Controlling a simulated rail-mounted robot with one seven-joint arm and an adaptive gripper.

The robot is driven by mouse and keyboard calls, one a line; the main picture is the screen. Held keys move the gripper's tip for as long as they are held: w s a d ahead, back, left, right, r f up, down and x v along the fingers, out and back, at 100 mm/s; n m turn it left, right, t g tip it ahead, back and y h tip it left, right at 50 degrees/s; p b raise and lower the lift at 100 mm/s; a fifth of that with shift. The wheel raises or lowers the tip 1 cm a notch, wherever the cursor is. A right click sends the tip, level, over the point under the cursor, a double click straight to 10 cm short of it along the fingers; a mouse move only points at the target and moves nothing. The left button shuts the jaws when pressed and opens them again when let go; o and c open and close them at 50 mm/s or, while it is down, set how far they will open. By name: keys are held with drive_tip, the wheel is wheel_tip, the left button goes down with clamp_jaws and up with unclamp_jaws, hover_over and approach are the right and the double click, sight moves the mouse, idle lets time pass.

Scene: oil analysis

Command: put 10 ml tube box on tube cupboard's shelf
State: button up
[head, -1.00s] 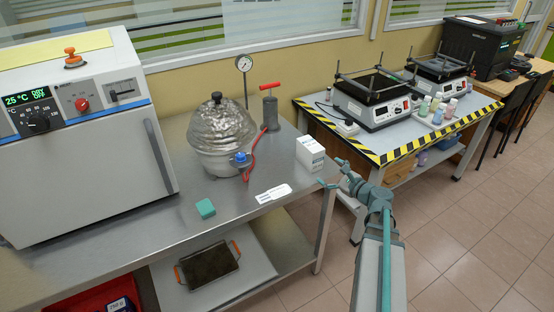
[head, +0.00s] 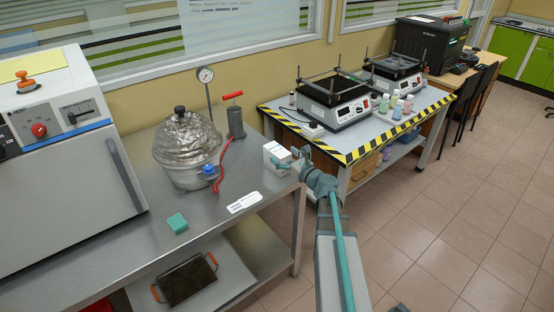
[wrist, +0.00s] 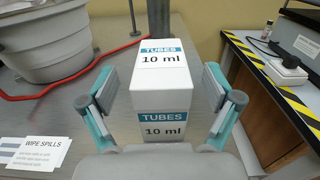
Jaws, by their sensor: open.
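The 10 ml tube box (wrist: 162,84) is white with blue "TUBES" labels. It stands upright on the steel bench near its right edge, and it also shows in the head view (head: 276,156). My gripper (wrist: 160,105) is open, with one finger on each side of the box. In the wrist view gaps show between the fingers and the box sides. In the head view my gripper (head: 294,160) is at the right side of the box. The tube cupboard is not recognisable in these frames.
The steel bench (head: 215,222) also carries a desiccator (head: 187,150), a hand pump (head: 235,122), a teal block (head: 177,223) and a paper label (head: 244,202). An oven (head: 65,150) stands at left. A striped-edge table (head: 350,155) stands to the right.

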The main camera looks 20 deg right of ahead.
sight(277, 149)
drive_tip(key=p+x, duration=0.1)
drive_tip(key=x, duration=0.3)
drive_tip(key=shift+w, duration=0.3)
drive_tip(key=shift+c, duration=0.2)
drive_tip(key=c, duration=1.2)
drive_tip(key=shift+c, duration=0.2)
drive_tip(key=shift+c, duration=0.7)
